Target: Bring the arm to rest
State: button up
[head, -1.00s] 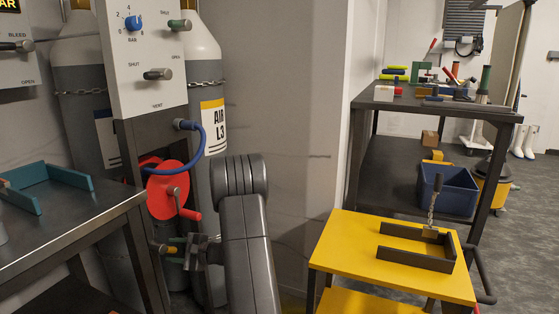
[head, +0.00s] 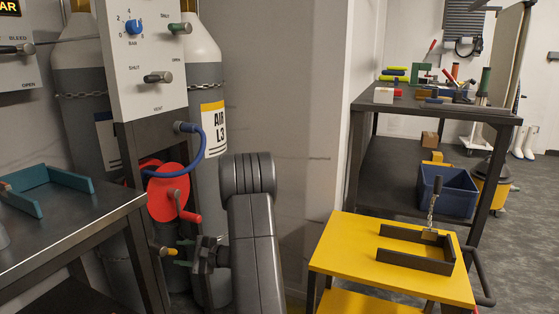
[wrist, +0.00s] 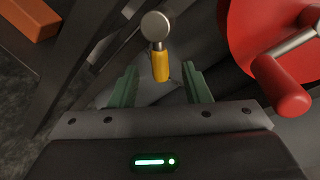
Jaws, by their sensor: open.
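My gripper (head: 184,252) is low beside the panel stand in the head view, partly hidden behind my dark arm. In the wrist view its two green fingers (wrist: 161,72) stand apart with a gap on each side of a yellow handle. The yellow handle (wrist: 160,66) has a round grey end and lies between or just beyond the fingertips; the depth is hard to tell. It also shows in the head view (head: 168,252), left of the fingers. Nothing is seen held.
A red wheel (head: 167,192) with a crank handle is just above my gripper, close on the right in the wrist view (wrist: 262,35). A blue hose (head: 201,145) hangs above. A grey bench (head: 75,232) stands left, a yellow cart (head: 345,252) right. Gas cylinders (head: 206,85) stand behind.

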aim_at(169, 255)
jog(key=b+x, duration=0.1)
jog(key=x, duration=0.4)
jog(key=shift+a+f, duration=0.1)
jog(key=shift+a, duration=0.15)
jog(key=shift+r+m+p, duration=0.2)
jog(key=shift+m+p, duration=0.1)
jog(key=shift+p, duration=0.3)
jog(key=shift+s+f+m+p, duration=0.15)
jog(key=shift+m+p, duration=0.35)
jog(key=shift+p, duration=0.15)
jog(key=shift+s+f+m+y+p, duration=0.2)
jog(key=shift+m+y+p, duration=0.1)
jog(key=shift+m+p, duration=0.1)
jog(key=shift+f, duration=0.15)
